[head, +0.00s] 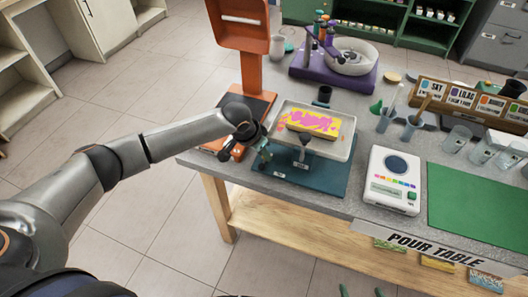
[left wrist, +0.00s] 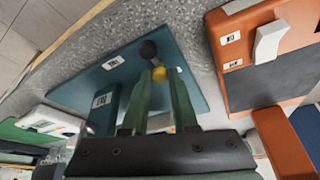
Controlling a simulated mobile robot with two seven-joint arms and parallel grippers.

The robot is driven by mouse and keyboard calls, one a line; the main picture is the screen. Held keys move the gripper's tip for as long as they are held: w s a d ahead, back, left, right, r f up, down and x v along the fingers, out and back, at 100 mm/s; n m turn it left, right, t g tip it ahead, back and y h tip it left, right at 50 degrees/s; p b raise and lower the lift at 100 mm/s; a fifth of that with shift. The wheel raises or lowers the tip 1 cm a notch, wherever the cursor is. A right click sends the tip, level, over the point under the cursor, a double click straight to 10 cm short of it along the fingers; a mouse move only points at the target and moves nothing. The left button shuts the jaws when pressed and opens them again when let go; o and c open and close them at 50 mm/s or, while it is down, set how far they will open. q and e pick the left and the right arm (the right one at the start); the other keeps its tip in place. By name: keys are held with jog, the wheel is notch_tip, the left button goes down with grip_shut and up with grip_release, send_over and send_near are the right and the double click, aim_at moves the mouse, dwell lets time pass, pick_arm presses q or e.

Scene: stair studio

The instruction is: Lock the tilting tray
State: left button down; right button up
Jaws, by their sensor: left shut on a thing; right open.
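The tilting tray (head: 340,150) is a pale, shallow tray holding a yellow and pink slab (head: 310,124). It stands above a teal base plate (head: 325,180) at the table's left end; I cannot tell whether it is level. My left gripper (head: 262,156) is at the tray's left side, low over the base. The base shows there too (left wrist: 190,65). My right gripper (head: 361,291) shows only its green fingertips, apart and empty, at the bottom edge.
An orange stand (head: 253,72) rises close behind my left gripper. A white scale (head: 393,180) and a green mat (head: 470,205) lie to the right. A purple turntable station (head: 335,80) stands behind.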

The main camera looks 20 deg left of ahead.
pick_arm(q)
jog(key=shift+r+n, duration=0.1)
jog(key=shift+n, duration=0.2)
jog(key=c, duration=1)
grip_release()
jog(key=shift+a, duration=0.1)
jog(key=v, duration=1.2)
jog(key=shift+s+r, duration=0.15)
jog(key=shift+r, duration=0.05)
